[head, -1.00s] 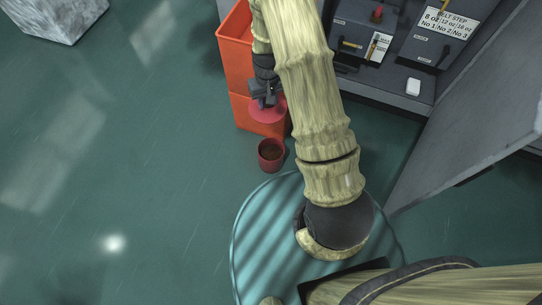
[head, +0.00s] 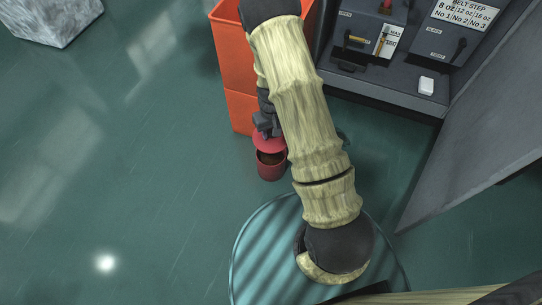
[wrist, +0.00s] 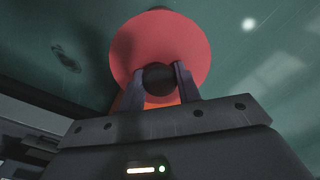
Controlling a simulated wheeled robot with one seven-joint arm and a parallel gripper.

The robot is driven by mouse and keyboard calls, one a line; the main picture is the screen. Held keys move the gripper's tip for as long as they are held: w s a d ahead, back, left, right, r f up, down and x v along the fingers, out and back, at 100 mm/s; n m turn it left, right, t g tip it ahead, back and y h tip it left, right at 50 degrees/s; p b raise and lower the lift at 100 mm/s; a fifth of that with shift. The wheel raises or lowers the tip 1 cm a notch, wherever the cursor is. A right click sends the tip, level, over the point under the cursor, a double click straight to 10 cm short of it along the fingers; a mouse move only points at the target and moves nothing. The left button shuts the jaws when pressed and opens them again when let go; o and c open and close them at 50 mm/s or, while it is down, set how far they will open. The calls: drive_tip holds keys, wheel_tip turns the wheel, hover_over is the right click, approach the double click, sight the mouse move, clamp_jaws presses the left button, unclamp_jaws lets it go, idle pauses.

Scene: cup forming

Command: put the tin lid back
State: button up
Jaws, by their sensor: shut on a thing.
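The tin (head: 271,172) is a small dark red pot on the green floor, with brown contents showing in its open mouth. The lid (head: 268,145) is a flat red disc that overlaps the back part of the tin's mouth in the head view; I cannot tell whether they touch. My gripper (head: 267,128) is shut on the lid's dark round knob (wrist: 159,77), seen between both fingers in the wrist view. There the lid (wrist: 190,45) faces the camera and hides nearly all that is behind it.
A tall orange bin (head: 236,75) stands just behind the tin. A grey machine (head: 390,80) with levers and a grey panel (head: 475,140) are at the right. A pale block (head: 50,20) lies at the top left. The floor left of the tin is clear.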

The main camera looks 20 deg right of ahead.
sight(271, 141)
wheel_tip(271, 141, down, 6)
drive_tip(key=b, duration=0.4)
drive_tip(key=shift+f, duration=0.1)
drive_tip(key=shift+f+b, duration=1.2)
drive_tip(key=shift+f, duration=0.65)
drive_tip(key=shift+f, duration=0.4)
drive_tip(key=o, duration=1)
drive_tip(key=shift+r, duration=0.1)
wheel_tip(271, 141, up, 13)
drive_tip(key=p, duration=0.7)
drive_tip(key=shift+p, duration=0.4)
